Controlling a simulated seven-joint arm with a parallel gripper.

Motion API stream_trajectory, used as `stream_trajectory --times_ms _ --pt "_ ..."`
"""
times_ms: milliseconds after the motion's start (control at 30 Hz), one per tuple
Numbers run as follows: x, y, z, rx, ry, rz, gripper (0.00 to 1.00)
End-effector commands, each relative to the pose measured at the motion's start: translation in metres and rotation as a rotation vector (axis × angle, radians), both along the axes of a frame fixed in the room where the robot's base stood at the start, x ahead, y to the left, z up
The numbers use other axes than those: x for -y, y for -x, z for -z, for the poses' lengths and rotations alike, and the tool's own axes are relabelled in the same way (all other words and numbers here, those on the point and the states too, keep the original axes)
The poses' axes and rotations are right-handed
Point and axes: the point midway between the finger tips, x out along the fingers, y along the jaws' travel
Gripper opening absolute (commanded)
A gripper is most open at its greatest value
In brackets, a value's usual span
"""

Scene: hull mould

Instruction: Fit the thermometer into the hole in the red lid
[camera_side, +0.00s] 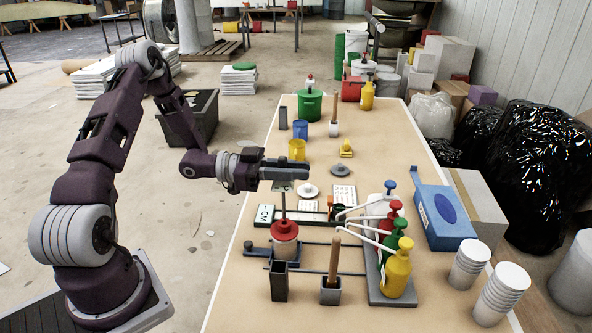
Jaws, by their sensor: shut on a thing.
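A jar (285,247) with a red lid (285,229) stands near the front left of the table. My gripper (284,185) is directly above it, shut on the thermometer (284,206). The thermometer is a thin, dark, upright stem that hangs from the jaws. Its lower end meets the top of the red lid in this view. I cannot tell whether the tip is in the hole, touching the lid or just above or behind it. The hole itself is not clear to see, and the thermometer's upper part is hidden by the gripper.
Pump bottles (397,270) with long spouts stand on a grey tray to the right. A blue tissue box (443,215) and paper cups (502,290) are at the right edge.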

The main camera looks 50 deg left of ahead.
Motion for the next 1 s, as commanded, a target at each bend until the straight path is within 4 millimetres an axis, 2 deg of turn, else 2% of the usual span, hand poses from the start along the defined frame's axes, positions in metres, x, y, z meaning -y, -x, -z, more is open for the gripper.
stream_trajectory --times_ms 267,1000 --pt "0.0 0.0 0.001 0.0 0.0 0.0 0.0" --pt "0.0 0.0 0.019 0.001 0.001 0.0 0.0"
